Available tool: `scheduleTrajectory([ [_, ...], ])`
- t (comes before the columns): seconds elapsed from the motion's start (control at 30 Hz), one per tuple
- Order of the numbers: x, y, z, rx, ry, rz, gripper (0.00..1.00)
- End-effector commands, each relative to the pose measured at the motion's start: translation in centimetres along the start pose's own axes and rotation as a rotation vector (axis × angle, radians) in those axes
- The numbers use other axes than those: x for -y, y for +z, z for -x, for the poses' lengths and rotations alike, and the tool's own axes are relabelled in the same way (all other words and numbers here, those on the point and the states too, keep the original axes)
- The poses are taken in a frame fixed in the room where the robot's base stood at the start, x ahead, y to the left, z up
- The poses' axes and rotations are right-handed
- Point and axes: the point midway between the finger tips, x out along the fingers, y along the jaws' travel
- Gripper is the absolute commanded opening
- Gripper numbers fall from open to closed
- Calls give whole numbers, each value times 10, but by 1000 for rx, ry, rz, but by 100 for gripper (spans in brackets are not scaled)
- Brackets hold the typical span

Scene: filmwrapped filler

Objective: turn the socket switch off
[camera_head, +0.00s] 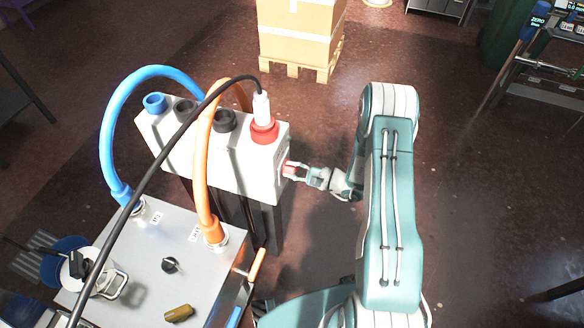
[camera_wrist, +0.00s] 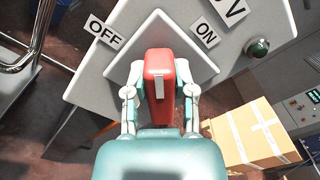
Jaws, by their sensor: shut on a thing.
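The socket switch is a red handle (camera_wrist: 160,75) with a pale stripe, on a grey square plate (camera_wrist: 192,62) on the side of a white socket box (camera_head: 215,160). An OFF label (camera_wrist: 104,32) is at the plate's upper left and an ON label (camera_wrist: 205,33) at its upper right. In the wrist view the handle stands roughly upright between the two labels. My gripper (camera_wrist: 160,95) is shut on the handle, one finger on each side. In the head view my gripper (camera_head: 297,170) meets the box's right end, where a little of the red handle shows.
A red socket (camera_head: 264,131) with a white plug sits on top of the box. Blue (camera_head: 150,72) and orange (camera_head: 203,150) hoses arch nearby over a metal cabinet (camera_head: 165,250). A green light (camera_wrist: 258,47) is beside the labels.

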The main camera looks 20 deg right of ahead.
Motion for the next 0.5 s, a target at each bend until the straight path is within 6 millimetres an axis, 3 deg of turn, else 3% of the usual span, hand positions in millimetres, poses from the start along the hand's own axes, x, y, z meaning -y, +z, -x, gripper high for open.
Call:
scheduleTrajectory([
  [0.5,-10,-3,0,-2,3,477,0],
])
